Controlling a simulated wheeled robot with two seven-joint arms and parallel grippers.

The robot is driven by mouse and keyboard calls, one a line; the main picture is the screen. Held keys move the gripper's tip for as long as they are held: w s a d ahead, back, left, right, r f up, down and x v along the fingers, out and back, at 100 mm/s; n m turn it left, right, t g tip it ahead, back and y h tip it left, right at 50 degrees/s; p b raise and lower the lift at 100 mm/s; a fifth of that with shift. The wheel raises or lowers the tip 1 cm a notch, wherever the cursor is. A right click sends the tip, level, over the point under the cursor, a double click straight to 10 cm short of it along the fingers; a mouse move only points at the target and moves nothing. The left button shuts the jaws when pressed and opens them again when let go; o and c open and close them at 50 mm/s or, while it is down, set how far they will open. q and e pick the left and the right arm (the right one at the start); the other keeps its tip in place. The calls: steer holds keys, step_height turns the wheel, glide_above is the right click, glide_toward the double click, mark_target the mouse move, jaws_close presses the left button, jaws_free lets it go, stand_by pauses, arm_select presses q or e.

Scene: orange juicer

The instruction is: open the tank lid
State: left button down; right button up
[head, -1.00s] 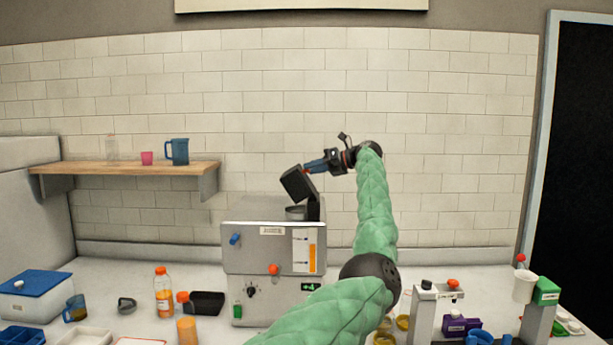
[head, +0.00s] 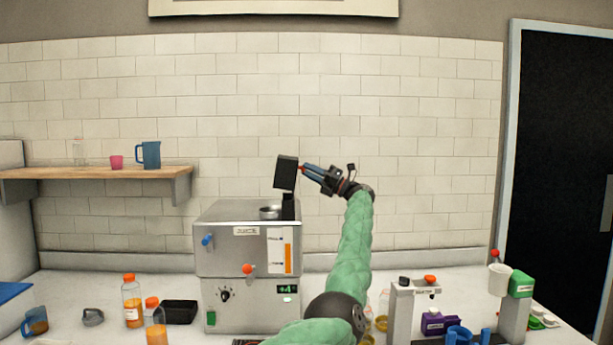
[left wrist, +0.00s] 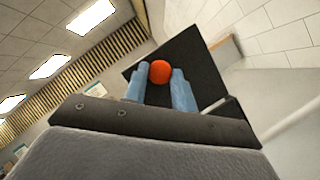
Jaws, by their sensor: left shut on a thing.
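The juicer (head: 248,262) is a grey metal box on the counter. Its round tank opening (head: 270,212) on top is uncovered. The dark square tank lid (head: 286,172) stands close to upright above the hinge post (head: 289,207) at the top right. My left gripper (head: 304,168) is at the lid's right side, shut on its red-orange knob. The left wrist view shows the knob (left wrist: 160,71) between the two blue fingers, with the dark lid (left wrist: 193,62) behind it. My right gripper is not in view.
Orange bottles (head: 132,302) and a black tray (head: 179,312) stand left of the juicer. A grey dispenser (head: 414,308) and a green-topped unit (head: 517,300) stand at right. A wooden shelf (head: 95,174) holds a blue pitcher (head: 148,155).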

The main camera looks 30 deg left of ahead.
arm_select(q)
steer(key=shift+w+d+f+y, duration=0.15)
steer(key=shift+d+f+y, duration=0.1)
steer(key=shift+f+y, duration=0.05)
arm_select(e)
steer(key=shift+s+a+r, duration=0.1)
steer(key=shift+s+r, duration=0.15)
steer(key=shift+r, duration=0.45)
arm_select(q)
steer(key=c, duration=1.1)
jaws_free()
steer(key=shift+b, duration=0.3)
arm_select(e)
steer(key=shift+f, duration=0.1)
arm_select(q)
steer(key=b+v, duration=0.2)
steer(key=v, duration=0.5)
steer(key=shift+w+d+f, duration=0.1)
steer(key=shift+d+f, duration=0.15)
steer(key=shift+d, duration=0.05)
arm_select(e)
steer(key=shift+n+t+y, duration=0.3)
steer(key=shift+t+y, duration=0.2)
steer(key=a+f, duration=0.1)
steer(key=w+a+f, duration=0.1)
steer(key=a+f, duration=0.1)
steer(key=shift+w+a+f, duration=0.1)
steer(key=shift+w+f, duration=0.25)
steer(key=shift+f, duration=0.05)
